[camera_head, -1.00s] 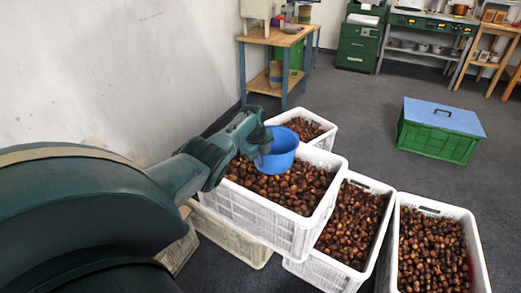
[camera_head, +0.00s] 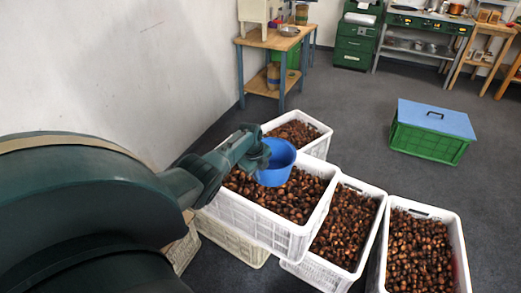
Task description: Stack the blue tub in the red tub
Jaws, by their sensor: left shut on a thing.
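The blue tub (camera_head: 277,164) is a round open tub, held upright above the chestnuts of the stacked white crate. My left gripper (camera_head: 264,155) is shut on the blue tub at its left side; its fingertips are mostly hidden behind my wrist and the tub. I see no red tub in this view. My right gripper is not in view.
White crates full of chestnuts stand below the tub (camera_head: 255,228), behind it (camera_head: 321,143) and to the right (camera_head: 456,255). A green crate with a blue lid (camera_head: 430,143) stands on open grey floor. A wooden workbench (camera_head: 268,40) is by the wall at the back.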

